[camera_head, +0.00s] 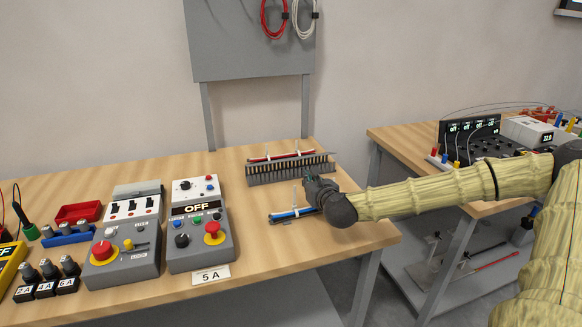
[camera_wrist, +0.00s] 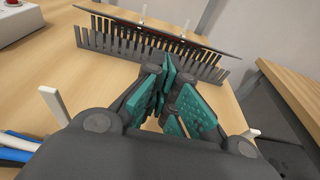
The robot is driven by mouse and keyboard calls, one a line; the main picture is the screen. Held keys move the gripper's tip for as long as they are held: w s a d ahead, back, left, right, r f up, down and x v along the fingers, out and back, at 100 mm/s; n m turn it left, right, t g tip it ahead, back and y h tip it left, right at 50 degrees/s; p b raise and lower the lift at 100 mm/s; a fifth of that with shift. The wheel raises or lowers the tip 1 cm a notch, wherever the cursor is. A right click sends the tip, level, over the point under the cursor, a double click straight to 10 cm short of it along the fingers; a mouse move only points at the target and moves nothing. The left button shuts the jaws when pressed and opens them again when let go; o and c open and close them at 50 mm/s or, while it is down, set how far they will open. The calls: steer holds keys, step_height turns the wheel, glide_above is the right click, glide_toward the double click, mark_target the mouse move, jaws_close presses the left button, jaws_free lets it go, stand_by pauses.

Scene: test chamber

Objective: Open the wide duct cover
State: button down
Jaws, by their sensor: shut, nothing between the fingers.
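A grey slotted wiring duct (camera_head: 290,174) stands near the back right edge of the bench. In the wrist view, its comb-like row of teeth (camera_wrist: 100,40) lies ahead of my gripper. A long dark strip (camera_wrist: 150,27), which looks like its cover, lies along the duct's far side, with two white pegs on it. Whether it is hinged or loose I cannot tell. In the head view red shows along it (camera_head: 265,158). My gripper (camera_head: 308,182) is shut and empty, just in front of the duct; its teal fingers (camera_wrist: 167,75) point towards the teeth. Contact is unclear.
A blue and dark cable piece (camera_head: 291,214) with white pegs lies nearer, partly hidden by my wrist. Control boxes (camera_head: 200,240) and a red tray (camera_head: 79,213) stand to the left. A second bench with instruments (camera_head: 470,137) is at right. Bare wood lies in front.

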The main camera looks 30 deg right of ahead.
steer(key=shift+d+r, duration=0.25)
steer(key=shift+r, duration=0.05)
steer(key=x, duration=0.4)
steer(key=shift+w+f+p, duration=0.15)
steer(key=shift+f+p, duration=0.05)
steer(key=shift+p, duration=0.15)
steer(key=shift+p+x, duration=0.4)
steer(key=shift+x, duration=2.15)
steer(key=shift+r, duration=0.1)
steer(key=shift+w+r+g+p, duration=0.1)
steer(key=shift+r+g+p, duration=0.25)
steer(key=shift+p, duration=0.1)
